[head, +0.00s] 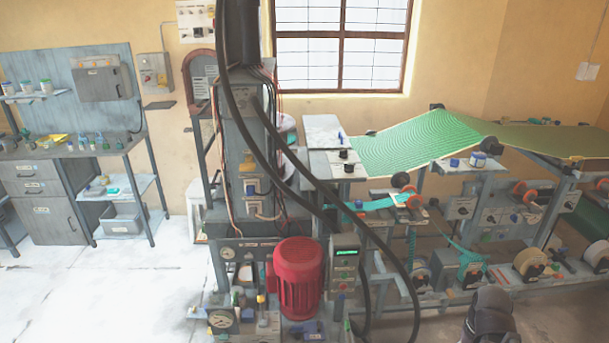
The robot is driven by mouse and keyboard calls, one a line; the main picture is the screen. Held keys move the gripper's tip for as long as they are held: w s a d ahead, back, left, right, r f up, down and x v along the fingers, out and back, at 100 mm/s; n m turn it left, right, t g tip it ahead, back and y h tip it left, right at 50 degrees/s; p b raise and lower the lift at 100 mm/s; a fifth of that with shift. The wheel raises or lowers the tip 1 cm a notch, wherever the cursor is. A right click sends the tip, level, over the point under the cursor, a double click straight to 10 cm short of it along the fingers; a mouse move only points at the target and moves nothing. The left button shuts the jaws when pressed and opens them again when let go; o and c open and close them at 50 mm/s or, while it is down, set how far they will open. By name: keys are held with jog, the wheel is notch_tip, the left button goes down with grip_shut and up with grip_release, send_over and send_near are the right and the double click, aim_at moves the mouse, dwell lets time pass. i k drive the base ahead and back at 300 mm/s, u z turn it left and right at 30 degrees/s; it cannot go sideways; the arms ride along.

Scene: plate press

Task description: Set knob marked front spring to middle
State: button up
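The plate press (244,150) fills the middle and right of the head view. I cannot read any label at this size, so I cannot tell which knob is the front spring one or how it is set. Two small black knobs (346,161) stand on the table near the green sheet. Several round dark controls sit along the lower right of the machine, one of them on a grey box (470,270). A dark rounded part at the bottom right edge looks like my arm. My gripper's fingers do not show.
A red motor (298,279) stands low in front of the press, beside a control box with a green display (345,262). Thick black hoses (262,117) hang across the machine. A workbench (60,152) stands at the left. The pale floor (90,285) there is clear.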

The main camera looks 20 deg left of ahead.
aim_at(349, 167)
jog(key=u, duration=0.8)
jog(key=k, duration=0.9)
jog(key=z, duration=0.05)
jog(key=i, duration=0.65)
jog(key=u, duration=0.05)
